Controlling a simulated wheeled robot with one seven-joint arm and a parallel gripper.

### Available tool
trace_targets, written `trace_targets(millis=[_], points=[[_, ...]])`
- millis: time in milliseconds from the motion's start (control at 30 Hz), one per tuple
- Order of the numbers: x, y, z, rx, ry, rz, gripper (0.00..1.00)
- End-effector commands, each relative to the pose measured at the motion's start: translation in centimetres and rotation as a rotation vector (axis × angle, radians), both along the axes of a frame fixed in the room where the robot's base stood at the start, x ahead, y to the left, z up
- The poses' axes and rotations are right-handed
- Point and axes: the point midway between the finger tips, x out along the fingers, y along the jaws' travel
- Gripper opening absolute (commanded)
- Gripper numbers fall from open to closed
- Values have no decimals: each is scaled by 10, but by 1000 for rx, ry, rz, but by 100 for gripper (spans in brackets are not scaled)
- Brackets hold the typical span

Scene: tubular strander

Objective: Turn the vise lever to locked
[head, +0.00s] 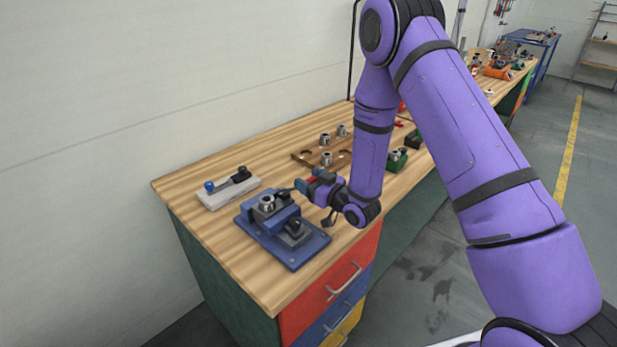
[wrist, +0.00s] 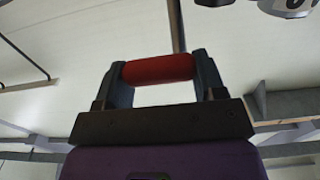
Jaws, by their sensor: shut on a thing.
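The blue vise (head: 282,232) stands on a blue base plate near the front left end of the wooden bench. A round metal part (head: 267,203) sits at its jaw. My gripper (head: 308,185) is just right of the vise, at about the height of its top. In the wrist view my gripper (wrist: 160,70) is shut on a red cylindrical grip (wrist: 158,69), which lies crosswise between both fingers. The grip appears to be the vise lever's handle; its joint to the vise is too small to make out.
A brown wooden holder (head: 318,158) with metal parts is behind, and a green fixture (head: 397,160) is to the right. The bench front edge and drawers (head: 330,285) are close by.

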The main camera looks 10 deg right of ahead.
Motion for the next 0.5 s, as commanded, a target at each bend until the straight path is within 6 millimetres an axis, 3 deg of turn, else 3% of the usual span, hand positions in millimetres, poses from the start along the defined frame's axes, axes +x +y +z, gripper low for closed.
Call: trace_targets(millis=[100,133,200,500], points=[[-1,0,-2,-3,6,0,21],[-1,0,-2,-3,6,0,71],[-1,0,-2,-3,6,0,87],[-1,0,-1,-1,3,0,89]])
